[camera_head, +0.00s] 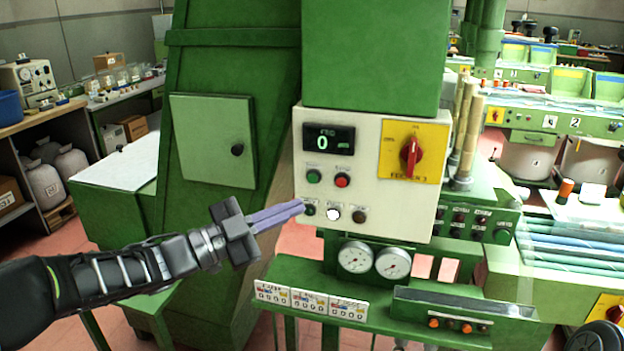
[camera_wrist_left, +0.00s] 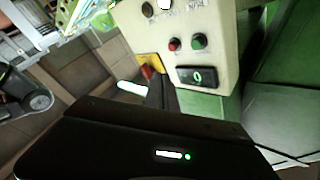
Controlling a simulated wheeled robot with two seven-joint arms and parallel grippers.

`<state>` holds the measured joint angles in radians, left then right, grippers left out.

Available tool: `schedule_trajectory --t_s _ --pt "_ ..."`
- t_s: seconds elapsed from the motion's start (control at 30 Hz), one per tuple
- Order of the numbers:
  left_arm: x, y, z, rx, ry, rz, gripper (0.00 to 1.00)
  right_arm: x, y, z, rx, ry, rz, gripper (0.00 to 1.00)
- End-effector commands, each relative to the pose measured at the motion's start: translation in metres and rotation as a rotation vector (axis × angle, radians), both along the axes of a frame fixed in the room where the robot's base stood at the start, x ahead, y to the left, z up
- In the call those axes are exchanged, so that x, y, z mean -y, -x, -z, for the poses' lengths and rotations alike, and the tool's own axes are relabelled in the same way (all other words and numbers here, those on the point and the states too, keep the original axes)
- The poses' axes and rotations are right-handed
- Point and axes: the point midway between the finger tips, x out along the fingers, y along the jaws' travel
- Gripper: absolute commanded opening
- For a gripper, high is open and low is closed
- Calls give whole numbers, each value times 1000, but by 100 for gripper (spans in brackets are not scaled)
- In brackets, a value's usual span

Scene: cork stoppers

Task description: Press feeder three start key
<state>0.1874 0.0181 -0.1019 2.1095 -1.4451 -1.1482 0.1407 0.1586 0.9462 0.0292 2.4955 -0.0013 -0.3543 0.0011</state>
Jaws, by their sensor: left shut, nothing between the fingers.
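A cream control box (camera_head: 395,215) is fixed on a green machine. Its display (camera_head: 329,139) reads 0. Below sit a green button (camera_head: 313,176) and a red button (camera_head: 342,180); a lower row has a dark green button (camera_head: 308,210), a lit white one (camera_head: 333,213) and a brown one (camera_head: 359,216). The labels are too small to read. My left gripper (camera_head: 299,207) is shut and empty, its tips beside the dark green button; I cannot tell if they touch. The wrist view shows the box upside down, with the red (camera_wrist_left: 175,44) and green (camera_wrist_left: 199,40) buttons.
A red rotary switch (camera_head: 411,154) on a yellow plate is at the box's right. Two round gauges (camera_head: 374,259) and a green shelf with counters (camera_head: 312,302) lie below. A green cabinet door (camera_head: 213,140) is to the left. Wooden rods (camera_head: 466,130) stand at the right.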

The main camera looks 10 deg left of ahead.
Motion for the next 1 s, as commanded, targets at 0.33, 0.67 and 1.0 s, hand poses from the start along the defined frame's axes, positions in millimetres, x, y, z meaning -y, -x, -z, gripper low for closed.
schedule_trajectory --t_s 0.33,0.67,1.0 --pt "3 -45 -1 -1 2 1 0 0 0 -8 0 0 0 87" --pt "5 -72 0 0 1 -1 0 0 0 -8 -1 1 0 87" --pt "5 -73 0 0 1 -1 0 0 0 -8 -1 1 0 87"
